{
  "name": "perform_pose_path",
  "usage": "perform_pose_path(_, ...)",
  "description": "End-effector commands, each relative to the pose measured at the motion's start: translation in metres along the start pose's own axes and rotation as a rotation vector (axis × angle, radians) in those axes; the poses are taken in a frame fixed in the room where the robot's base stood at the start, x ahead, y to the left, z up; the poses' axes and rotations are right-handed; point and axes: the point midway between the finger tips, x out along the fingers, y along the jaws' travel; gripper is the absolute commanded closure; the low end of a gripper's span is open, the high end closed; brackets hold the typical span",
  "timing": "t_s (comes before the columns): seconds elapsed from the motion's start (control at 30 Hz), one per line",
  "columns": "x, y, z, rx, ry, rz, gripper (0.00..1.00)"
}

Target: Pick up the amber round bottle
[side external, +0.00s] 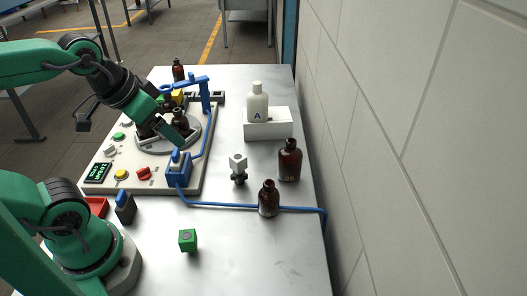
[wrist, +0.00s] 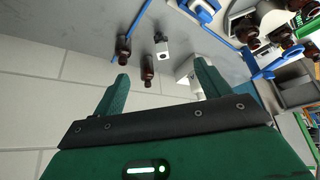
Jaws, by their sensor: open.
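Several amber bottles are in view, and I cannot tell which one the task means. In the side external view, a small rounded amber bottle (side external: 268,200) stands upright on the bench by the blue cable. A larger capped amber bottle (side external: 290,162) stands behind it, near the wall-side edge. Other amber bottles (side external: 181,119) stand on the round turntable. My gripper (side external: 183,130) is over the turntable side of the device, apart from the two bench bottles. In the wrist view my gripper (wrist: 161,70) has its fingers wide apart and empty; the small bottle (wrist: 124,47) and larger bottle (wrist: 148,69) show beyond them.
A white bottle (side external: 257,104) stands on a white block (side external: 268,127). A grey fitting (side external: 238,167) is left of the amber bench bottles. A blue stand (side external: 205,96), blue cable (side external: 224,206) and green cube (side external: 188,240) are near. The wall (side external: 430,130) closes the right side.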

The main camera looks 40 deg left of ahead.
Motion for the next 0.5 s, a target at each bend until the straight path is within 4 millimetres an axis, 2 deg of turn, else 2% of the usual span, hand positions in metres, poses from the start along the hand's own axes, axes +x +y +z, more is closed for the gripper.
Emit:
perform_pose_path(0.3, 0.0004, 0.0004, -0.001, -0.001, -0.003, 0.001, 0.24)
perform_pose_path(0.5, 0.0052, 0.0044, -0.0089, -0.008, -0.029, 0.008, 0.24)
